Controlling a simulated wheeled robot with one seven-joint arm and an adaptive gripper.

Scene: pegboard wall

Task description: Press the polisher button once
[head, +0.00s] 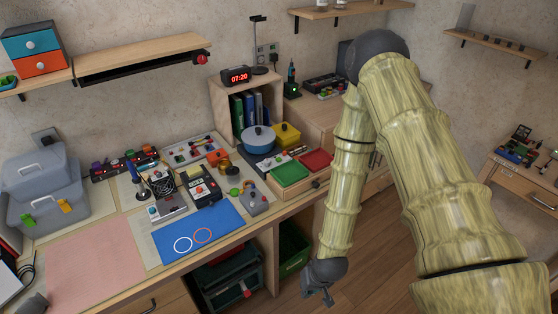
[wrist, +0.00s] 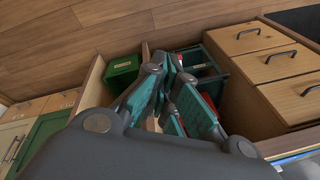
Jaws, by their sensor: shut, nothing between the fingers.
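My gripper (head: 327,297) hangs low in front of the workbench, to the right of the open shelf under it and well apart from the bench top. In the wrist view my gripper (wrist: 172,62) points at the under-bench space; its teal-padded fingers are shut with nothing held. I cannot tell for sure which thing is the polisher. A small grey device (head: 254,204) with a dark knob stands on the bench by the blue mat, and a dark boxy device (head: 202,188) stands left of it. No polisher button can be made out at this size.
The blue mat (head: 196,234) bears two rings. Green tray (head: 289,174) and red tray (head: 317,160) lie at the bench's right. Under the bench are a dark crate (head: 226,282) and a green bin (head: 293,247). The wooden floor (head: 375,240) is clear.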

